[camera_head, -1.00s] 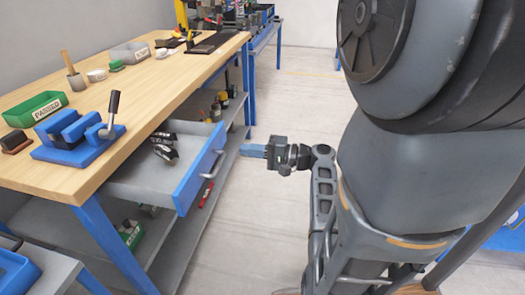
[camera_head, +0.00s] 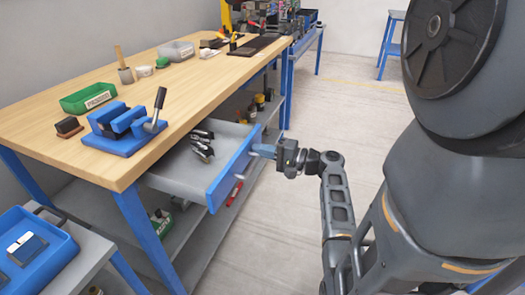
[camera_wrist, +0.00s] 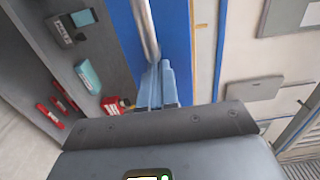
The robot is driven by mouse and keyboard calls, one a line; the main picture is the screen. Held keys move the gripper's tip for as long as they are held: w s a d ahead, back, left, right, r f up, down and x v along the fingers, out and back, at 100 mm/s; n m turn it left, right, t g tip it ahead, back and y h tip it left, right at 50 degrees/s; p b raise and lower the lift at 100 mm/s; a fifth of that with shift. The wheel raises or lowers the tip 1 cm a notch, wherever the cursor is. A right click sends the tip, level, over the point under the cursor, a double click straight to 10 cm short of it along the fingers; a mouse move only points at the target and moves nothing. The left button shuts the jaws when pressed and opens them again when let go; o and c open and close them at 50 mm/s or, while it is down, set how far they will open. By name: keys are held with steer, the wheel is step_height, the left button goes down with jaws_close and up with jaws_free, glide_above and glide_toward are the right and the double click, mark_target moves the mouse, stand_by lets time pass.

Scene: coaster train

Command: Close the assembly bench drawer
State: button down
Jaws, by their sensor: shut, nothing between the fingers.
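The assembly bench drawer (camera_head: 185,172) is pulled partly out from under the wooden bench top (camera_head: 185,85). Its blue front (camera_head: 222,188) faces right in the head view and fills the middle of the wrist view (camera_wrist: 178,30). The silver bar handle (camera_wrist: 147,30) shows in the wrist view. My gripper (camera_head: 256,150) is shut and empty, with its blue fingers at the far part of the drawer front. In the wrist view the fingertips (camera_wrist: 160,70) are right at the handle's end; I cannot tell whether they touch it. Dark objects (camera_head: 201,145) lie inside the drawer.
A blue vise (camera_head: 122,132) and a green bin (camera_head: 88,97) stand on the bench. A grey shelf (camera_head: 190,232) runs below the drawer. A side table with a blue tray (camera_head: 35,250) is at the lower left. The floor (camera_head: 350,105) right of the bench is clear.

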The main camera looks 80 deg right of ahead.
steer(key=b+x, duration=0.5)
steer(key=x, duration=1.4)
steer(key=shift+w+d+f, duration=0.1)
steer(key=shift+w+d, duration=0.1)
steer(key=shift+w, duration=0.1)
steer(key=shift+w+d+b, duration=0.15)
steer(key=shift+w+b, duration=0.2)
steer(key=shift+w, duration=0.25)
steer(key=shift+w+r, duration=0.2)
steer(key=shift+w, duration=0.05)
steer(key=shift+w, duration=0.1)
